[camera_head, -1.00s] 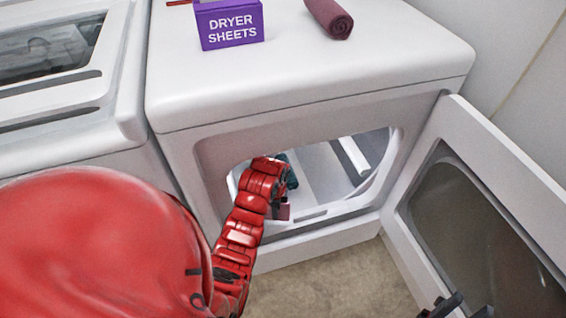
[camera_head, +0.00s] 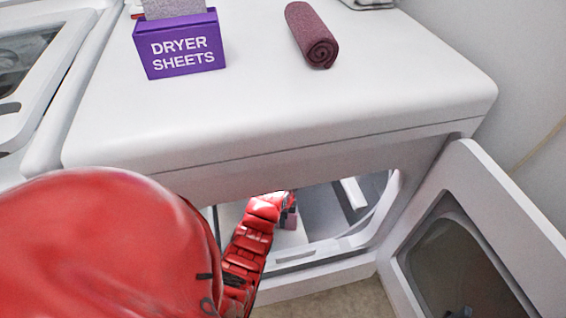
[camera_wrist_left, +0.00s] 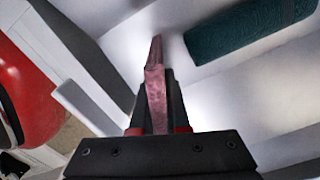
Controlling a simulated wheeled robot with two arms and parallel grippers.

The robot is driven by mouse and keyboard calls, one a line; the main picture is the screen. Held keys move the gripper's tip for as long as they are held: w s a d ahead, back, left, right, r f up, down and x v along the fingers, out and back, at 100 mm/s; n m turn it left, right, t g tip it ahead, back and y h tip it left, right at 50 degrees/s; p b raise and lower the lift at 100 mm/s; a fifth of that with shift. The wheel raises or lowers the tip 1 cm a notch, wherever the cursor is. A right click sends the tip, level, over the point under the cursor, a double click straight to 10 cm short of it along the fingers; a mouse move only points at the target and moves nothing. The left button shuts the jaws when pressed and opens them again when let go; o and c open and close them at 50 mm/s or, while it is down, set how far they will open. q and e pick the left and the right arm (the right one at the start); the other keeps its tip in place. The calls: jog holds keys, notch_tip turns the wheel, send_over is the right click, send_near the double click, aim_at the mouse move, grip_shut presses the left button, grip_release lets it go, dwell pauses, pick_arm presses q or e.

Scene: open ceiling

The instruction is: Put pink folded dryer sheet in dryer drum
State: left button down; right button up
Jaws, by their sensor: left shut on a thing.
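The pink folded dryer sheet (camera_wrist_left: 154,85) is clamped between the fingers of my left gripper (camera_wrist_left: 155,100) in the left wrist view. A small part of the pink sheet (camera_head: 290,219) also shows in the head view, inside the dryer opening. My red left arm reaches through that opening, and its gripper (camera_head: 289,205) is partly hidden by the arm. The dryer drum (camera_head: 320,215) is seen through the open front, with pale inner walls and a raised fin. The sheet is held above the drum's inner surface. My right gripper is not in view.
A dark teal rolled cloth (camera_wrist_left: 250,38) lies inside the drum near the sheet. The dryer door (camera_head: 490,215) stands open at the right. On the dryer top are a purple dryer sheets box (camera_head: 180,45) and a rolled maroon towel (camera_head: 311,35).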

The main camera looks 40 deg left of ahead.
pick_arm(q)
jog(key=shift+f+b, duration=0.45)
jog(key=shift+f, duration=1.6)
jog(key=shift+f, duration=0.2)
jog(key=c, duration=0.9)
grip_release()
jog(key=shift+r, duration=0.15)
notch_tip(320, 180, up, 8)
jog(key=shift+f+p, duration=0.2)
jog(key=shift+p, duration=0.85)
